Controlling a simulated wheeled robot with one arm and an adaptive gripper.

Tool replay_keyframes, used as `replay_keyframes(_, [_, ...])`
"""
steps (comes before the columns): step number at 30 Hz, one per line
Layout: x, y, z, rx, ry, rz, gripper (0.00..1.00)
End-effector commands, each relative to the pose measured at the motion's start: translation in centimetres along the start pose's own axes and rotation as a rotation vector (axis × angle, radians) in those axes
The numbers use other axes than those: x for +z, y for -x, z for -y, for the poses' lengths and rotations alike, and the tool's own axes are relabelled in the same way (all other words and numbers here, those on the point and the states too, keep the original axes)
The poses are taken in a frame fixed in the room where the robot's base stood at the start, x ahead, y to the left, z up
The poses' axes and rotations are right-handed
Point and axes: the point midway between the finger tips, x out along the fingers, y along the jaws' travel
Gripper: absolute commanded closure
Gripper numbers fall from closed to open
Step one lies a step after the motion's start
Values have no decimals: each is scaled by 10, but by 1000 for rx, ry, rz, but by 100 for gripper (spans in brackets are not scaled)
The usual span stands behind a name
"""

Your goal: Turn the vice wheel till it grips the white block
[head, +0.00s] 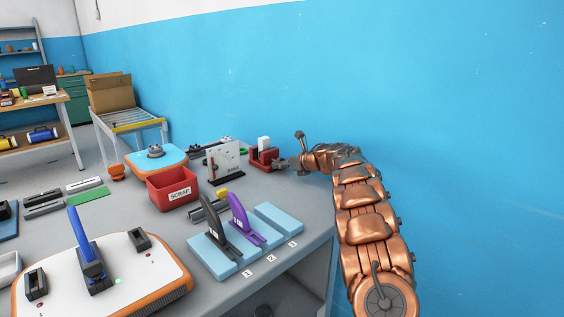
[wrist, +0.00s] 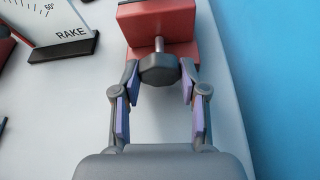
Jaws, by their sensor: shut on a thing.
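The red vice (head: 262,160) stands near the far right part of the bench, and its red body (wrist: 160,22) fills the top of the wrist view. The white block (head: 264,142) stands upright at the vice's top in the head view; the wrist view does not show it. Whether the vice jaws touch it is too small to tell. The grey vice wheel (wrist: 159,69) sits on a short metal shaft facing me. My gripper (wrist: 160,82) is shut on the wheel, one finger on each side. In the head view my gripper (head: 288,163) partly hides the wheel.
A white RAKE gauge board (head: 224,160) stands just left of the vice. A red SCRAP bin (head: 172,188) and blue pads (head: 278,218) with black and purple pieces are nearer. The blue wall (head: 430,110) is close on the right.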

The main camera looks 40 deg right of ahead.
Motion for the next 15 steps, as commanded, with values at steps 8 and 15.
replay_keyframes(8, [7, 1, -1, 77, -185, 3, 92])
replay_keyframes(15, [3, 0, 0, 116, -277, 2, 92])
